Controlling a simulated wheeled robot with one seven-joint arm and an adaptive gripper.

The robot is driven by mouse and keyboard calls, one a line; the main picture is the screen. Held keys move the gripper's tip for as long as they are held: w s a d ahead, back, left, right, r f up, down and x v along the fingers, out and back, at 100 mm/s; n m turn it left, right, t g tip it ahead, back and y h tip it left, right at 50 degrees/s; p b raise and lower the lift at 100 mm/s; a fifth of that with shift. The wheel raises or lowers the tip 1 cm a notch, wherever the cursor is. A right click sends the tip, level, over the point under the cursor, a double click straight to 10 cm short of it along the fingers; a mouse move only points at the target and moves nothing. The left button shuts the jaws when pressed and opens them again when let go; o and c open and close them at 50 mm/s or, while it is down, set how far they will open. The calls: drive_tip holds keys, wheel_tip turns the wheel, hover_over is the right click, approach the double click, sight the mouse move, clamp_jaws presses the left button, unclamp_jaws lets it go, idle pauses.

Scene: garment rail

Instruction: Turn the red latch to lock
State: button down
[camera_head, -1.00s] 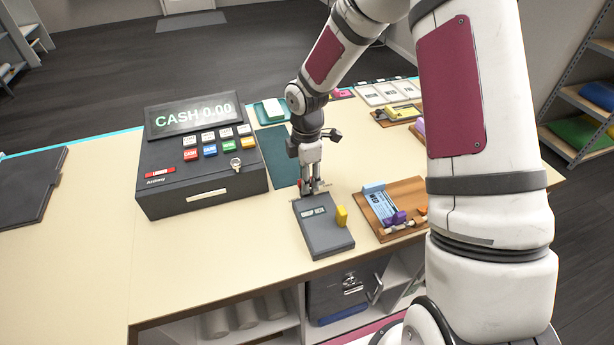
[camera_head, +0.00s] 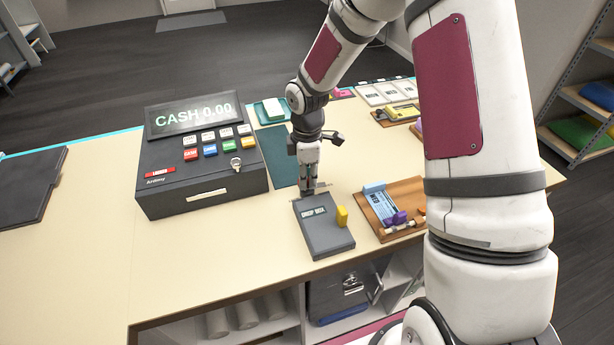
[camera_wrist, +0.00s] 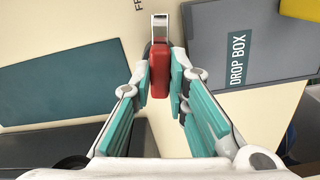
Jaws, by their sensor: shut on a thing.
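The red latch (camera_wrist: 160,72) shows in the wrist view between the two teal finger pads, with a metal piece (camera_wrist: 160,25) at its far end. My gripper (camera_wrist: 161,80) is shut on the red latch. In the head view my gripper (camera_head: 308,188) points down at the back edge of the grey drop box (camera_head: 325,228), and its fingers hide the latch there. The drop box also shows in the wrist view (camera_wrist: 215,75), to the right of the latch.
A cash register (camera_head: 200,160) stands left of my gripper. A dark green mat (camera_head: 278,158) lies behind it. A wooden board (camera_head: 405,192) with a blue card and small pieces lies to the right. The counter (camera_head: 210,255) is clear in front of the register.

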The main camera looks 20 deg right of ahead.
drive_tip(key=m, duration=0.4)
drive_tip(key=shift+m, duration=0.3)
drive_tip(key=m, duration=0.3)
drive_tip(key=shift+m+b, duration=0.3)
drive_tip(key=m, duration=0.3)
drive_tip(key=shift+m, duration=2.2)
drive_tip(key=c, duration=1.6)
unclamp_jaws()
drive_tip(key=shift+o, duration=0.2)
